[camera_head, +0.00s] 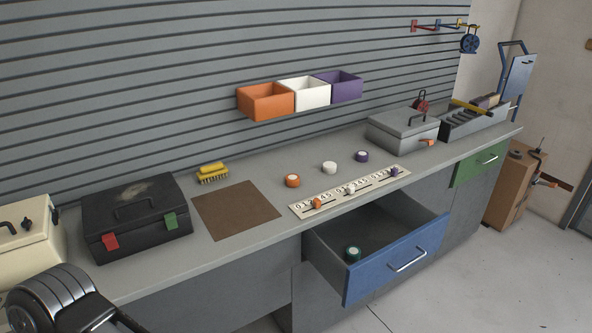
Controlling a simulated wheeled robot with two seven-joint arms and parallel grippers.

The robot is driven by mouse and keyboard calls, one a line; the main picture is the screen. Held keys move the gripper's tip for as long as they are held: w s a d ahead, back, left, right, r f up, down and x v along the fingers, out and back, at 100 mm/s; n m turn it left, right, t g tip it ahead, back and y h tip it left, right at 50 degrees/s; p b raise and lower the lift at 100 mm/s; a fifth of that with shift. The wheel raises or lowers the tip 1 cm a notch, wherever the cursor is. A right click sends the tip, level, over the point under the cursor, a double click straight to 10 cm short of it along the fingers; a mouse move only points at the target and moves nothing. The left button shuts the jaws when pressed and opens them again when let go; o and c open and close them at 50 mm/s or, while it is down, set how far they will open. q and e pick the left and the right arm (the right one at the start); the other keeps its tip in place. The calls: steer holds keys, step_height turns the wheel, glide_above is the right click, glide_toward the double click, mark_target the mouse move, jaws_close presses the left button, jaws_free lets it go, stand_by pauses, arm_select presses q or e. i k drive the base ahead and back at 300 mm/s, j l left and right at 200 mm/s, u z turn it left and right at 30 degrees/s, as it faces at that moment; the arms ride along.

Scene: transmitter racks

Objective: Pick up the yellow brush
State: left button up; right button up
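The yellow brush (212,172) lies on the grey workbench (262,172) near the slatted back wall. It has a yellow body with bristles showing along its lower edge. It stands apart from the things around it, just behind a brown mat (237,209). A dark, rounded part of my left arm shows in the bottom left corner, well short of the brush. Its gripper fingers cannot be made out in the frame. My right gripper is not in view.
A black toolbox (137,213) stands left of the brush, a cream box (30,232) beyond it. Orange, white and purple knobs and a numbered slider strip (350,190) lie to the right. The blue-fronted drawer (397,262) is open. Coloured bins (266,101) hang on the wall.

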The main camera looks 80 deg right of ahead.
mark_target(212, 172)
steer(key=z, duration=3.55)
